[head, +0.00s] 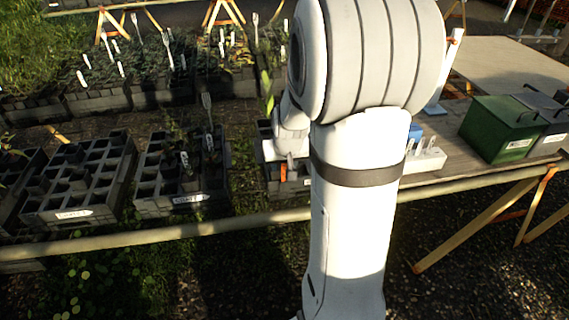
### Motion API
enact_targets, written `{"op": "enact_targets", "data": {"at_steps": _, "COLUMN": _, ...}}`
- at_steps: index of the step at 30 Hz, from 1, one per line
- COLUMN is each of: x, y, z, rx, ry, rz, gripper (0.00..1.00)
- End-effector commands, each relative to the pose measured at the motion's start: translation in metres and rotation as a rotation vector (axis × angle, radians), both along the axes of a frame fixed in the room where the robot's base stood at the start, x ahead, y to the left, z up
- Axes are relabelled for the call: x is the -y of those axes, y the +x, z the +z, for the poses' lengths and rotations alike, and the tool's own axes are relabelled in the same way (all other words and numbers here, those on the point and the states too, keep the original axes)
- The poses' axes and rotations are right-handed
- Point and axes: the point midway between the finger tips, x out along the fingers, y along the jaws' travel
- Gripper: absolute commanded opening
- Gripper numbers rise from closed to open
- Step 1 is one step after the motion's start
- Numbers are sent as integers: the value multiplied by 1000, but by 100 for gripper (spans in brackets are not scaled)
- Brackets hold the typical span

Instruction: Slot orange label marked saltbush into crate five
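My gripper (280,151) is low over a dark crate (274,187) just left of my forearm. It is small in the head view, and its fingers cannot be made out. A small upright orange piece, perhaps the orange label (290,165), shows right at the gripper. I cannot tell whether it is gripped or stands in the crate, and no writing on it can be read. My arm hides the right part of this crate. A white tag on its front is partly covered, so its number cannot be read.
Two more dark celled crates, a left one (38,217) and a middle one (152,208), stand on the bench; the middle one holds plants and grey labels. A white block (427,161) with slots, a green box (490,138) and a grey box stand right. Planted trays line the back.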

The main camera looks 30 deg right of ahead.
Motion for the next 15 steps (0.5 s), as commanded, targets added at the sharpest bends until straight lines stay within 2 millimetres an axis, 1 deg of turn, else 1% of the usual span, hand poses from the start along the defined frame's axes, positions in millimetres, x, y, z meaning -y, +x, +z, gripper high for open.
{"op": "enact_targets", "data": {"at_steps": 2, "x": 0, "y": 0, "z": 1, "rx": 0, "ry": 0, "rz": 0, "gripper": 38}}
{"op": "enact_targets", "data": {"at_steps": 5, "x": -1, "y": -3, "z": 9, "rx": 3, "ry": -1, "rz": 0, "gripper": 38}}
{"op": "enact_targets", "data": {"at_steps": 15, "x": -7, "y": -22, "z": 58, "rx": 4, "ry": -1, "rz": 0, "gripper": 38}}
